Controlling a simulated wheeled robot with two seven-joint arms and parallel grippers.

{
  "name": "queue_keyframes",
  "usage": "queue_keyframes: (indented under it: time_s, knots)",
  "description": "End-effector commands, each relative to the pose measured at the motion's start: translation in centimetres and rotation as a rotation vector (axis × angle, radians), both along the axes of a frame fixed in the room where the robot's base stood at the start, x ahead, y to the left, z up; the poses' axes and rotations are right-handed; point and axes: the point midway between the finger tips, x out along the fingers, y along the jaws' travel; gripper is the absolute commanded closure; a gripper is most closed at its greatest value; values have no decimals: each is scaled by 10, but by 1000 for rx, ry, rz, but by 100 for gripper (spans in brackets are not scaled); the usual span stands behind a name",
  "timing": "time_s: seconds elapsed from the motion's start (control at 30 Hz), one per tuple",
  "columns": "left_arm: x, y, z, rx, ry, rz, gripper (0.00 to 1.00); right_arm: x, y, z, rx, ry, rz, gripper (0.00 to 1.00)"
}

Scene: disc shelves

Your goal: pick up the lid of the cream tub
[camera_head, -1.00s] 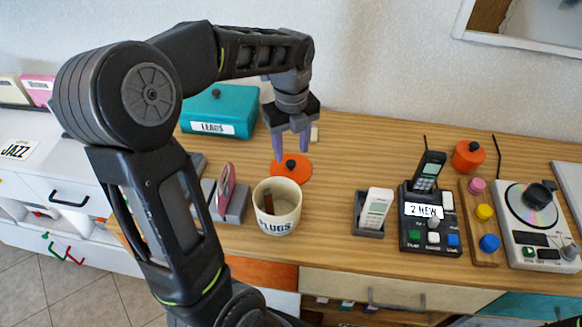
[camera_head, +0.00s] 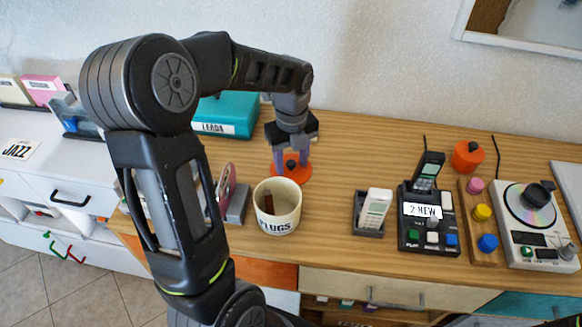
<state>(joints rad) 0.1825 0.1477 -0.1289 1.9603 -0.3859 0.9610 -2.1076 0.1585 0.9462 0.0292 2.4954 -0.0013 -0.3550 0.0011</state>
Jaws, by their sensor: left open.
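The cream tub (camera_head: 279,212), labelled "PLUGS", stands open on the wooden counter with something brown inside. An orange lid (camera_head: 303,173) with a dark knob lies flat on the counter just behind the tub. My left gripper (camera_head: 291,168) points down over the lid, its purple fingers apart on either side of the knob. The fingertips are at or close to the lid's top; I cannot tell if they touch it. My right gripper is not in view.
A teal box (camera_head: 230,115) labelled "LEADS" stands behind to the left. A pink disc in a grey stand (camera_head: 236,204) is left of the tub. A white handset (camera_head: 375,208) and a dark phone unit (camera_head: 430,225) stand to the right. Counter between is clear.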

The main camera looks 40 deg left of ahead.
Motion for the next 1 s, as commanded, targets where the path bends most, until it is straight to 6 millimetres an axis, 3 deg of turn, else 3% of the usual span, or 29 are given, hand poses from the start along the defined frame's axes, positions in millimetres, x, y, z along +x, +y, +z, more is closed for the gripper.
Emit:
queue_keyframes:
  time_s: [0.13, 0.7, 1.0]
  knots:
    - [0, 0, 0, 0, 0, 0, 52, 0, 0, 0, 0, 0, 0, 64]
    - [0, 0, 0, 0, 0, 0, 99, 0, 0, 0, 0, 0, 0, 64]
    - [0, 0, 0, 0, 0, 0, 100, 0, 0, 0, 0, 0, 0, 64]
